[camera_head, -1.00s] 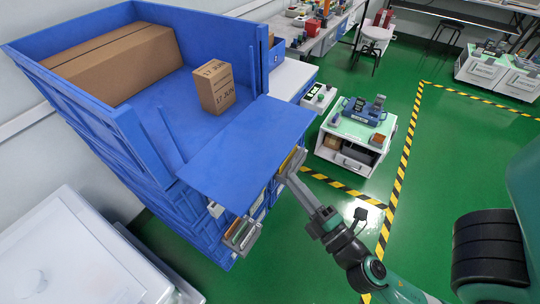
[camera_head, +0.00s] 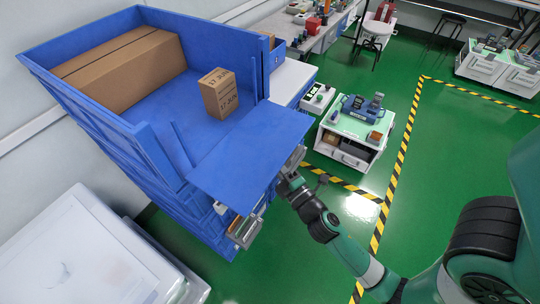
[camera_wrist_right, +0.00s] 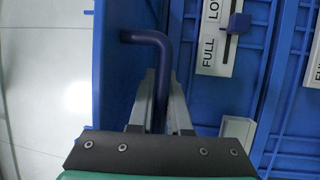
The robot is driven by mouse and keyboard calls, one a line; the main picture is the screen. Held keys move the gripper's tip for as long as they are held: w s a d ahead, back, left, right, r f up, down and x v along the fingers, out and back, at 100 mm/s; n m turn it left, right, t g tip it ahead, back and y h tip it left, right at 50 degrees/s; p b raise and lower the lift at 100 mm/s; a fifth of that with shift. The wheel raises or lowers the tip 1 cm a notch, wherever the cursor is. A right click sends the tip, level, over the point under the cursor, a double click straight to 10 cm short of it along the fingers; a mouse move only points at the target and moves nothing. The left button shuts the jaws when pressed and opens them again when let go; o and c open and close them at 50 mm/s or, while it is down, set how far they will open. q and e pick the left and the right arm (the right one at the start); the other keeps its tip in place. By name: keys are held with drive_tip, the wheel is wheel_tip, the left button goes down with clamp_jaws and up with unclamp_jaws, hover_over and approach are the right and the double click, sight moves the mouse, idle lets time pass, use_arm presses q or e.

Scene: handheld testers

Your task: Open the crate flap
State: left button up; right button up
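The blue crate (camera_head: 150,130) stands at the left in the head view. Its blue flap (camera_head: 250,150) extends outward from the front, beyond the open-topped interior. My right arm reaches in from the right, and its gripper (camera_head: 291,179) is at the flap's right side, with the fingertips largely hidden there. In the right wrist view, my right gripper's two grey fingers (camera_wrist_right: 162,85) lie on either side of a dark blue bent rod (camera_wrist_right: 150,37) and appear closed against it. The rod bends left towards a blue panel (camera_wrist_right: 112,80). My left gripper is not in view.
A large carton (camera_head: 120,68) and a small carton (camera_head: 219,93) sit inside the crate. A white-topped cabinet (camera_head: 85,250) stands at lower left. A small green-topped cart (camera_head: 350,130) stands beyond the flap. Green floor (camera_head: 440,150) is clear at right.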

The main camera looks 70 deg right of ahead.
clamp_jaws()
idle(1.1)
drive_tip(key=r+p, duration=0.2)
drive_tip(key=shift+s+r, duration=0.2)
drive_tip(key=shift+r, duration=0.15)
drive_tip(key=shift+f, duration=0.15)
drive_tip(key=shift+o, duration=1.6)
unclamp_jaws()
drive_tip(key=shift+a, duration=0.1)
